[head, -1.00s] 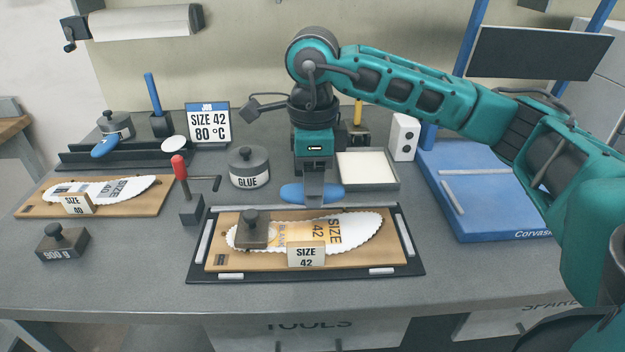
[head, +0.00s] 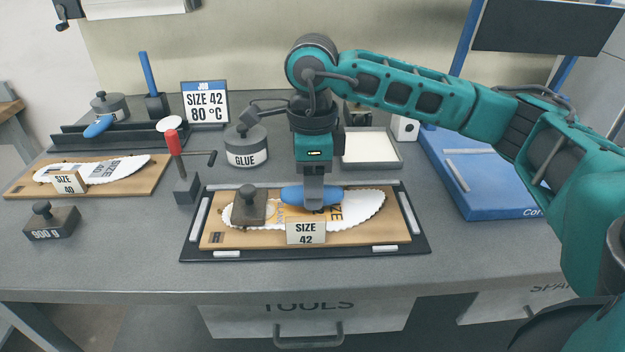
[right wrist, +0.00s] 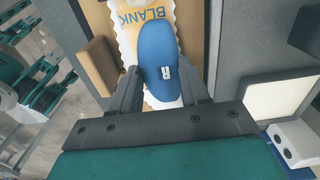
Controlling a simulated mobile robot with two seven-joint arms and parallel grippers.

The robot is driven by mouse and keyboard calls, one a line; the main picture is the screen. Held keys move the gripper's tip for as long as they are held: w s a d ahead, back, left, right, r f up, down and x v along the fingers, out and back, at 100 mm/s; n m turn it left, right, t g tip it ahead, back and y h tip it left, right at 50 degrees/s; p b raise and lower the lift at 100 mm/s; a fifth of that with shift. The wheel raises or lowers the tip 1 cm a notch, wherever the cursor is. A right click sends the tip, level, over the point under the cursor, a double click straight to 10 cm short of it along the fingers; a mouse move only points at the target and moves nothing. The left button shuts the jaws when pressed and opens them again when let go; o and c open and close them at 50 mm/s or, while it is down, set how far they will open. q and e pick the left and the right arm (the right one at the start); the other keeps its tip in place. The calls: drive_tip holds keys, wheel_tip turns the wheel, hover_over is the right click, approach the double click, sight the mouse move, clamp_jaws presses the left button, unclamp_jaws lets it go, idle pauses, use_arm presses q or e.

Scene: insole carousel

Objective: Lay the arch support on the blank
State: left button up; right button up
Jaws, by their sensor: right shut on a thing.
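My right gripper (head: 314,200) is shut on the blue arch support (head: 292,195), with one finger on each side of it in the right wrist view (right wrist: 155,55). The arch support is over the middle of the white, wavy-edged blank (head: 362,207) with its yellow printed patch. I cannot tell whether it touches the blank. The blank lies on a wooden board (head: 385,236) in a dark frame (head: 420,243). A dark weight with a knob (head: 249,208) sits on the blank's left end. The gripper hides part of the blank. My left gripper is not in view.
A "SIZE 42" block (head: 305,233) stands at the board's front. A red-handled tool (head: 175,150) and a glue pot (head: 246,150) stand close by. Left are a size 40 board (head: 140,182), a 900 g weight (head: 52,222) and another blue piece (head: 98,127).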

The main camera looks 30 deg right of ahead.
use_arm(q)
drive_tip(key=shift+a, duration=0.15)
use_arm(e)
drive_tip(key=o, duration=1.2)
drive_tip(key=shift+c, duration=0.2)
use_arm(q)
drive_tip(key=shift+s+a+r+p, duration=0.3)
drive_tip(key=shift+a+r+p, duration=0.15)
drive_tip(key=shift+p, duration=0.75)
use_arm(e)
wheel_tip(320, 180, up, 13)
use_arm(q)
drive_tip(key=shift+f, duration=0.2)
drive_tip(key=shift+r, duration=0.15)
use_arm(e)
drive_tip(key=shift+s, duration=0.1)
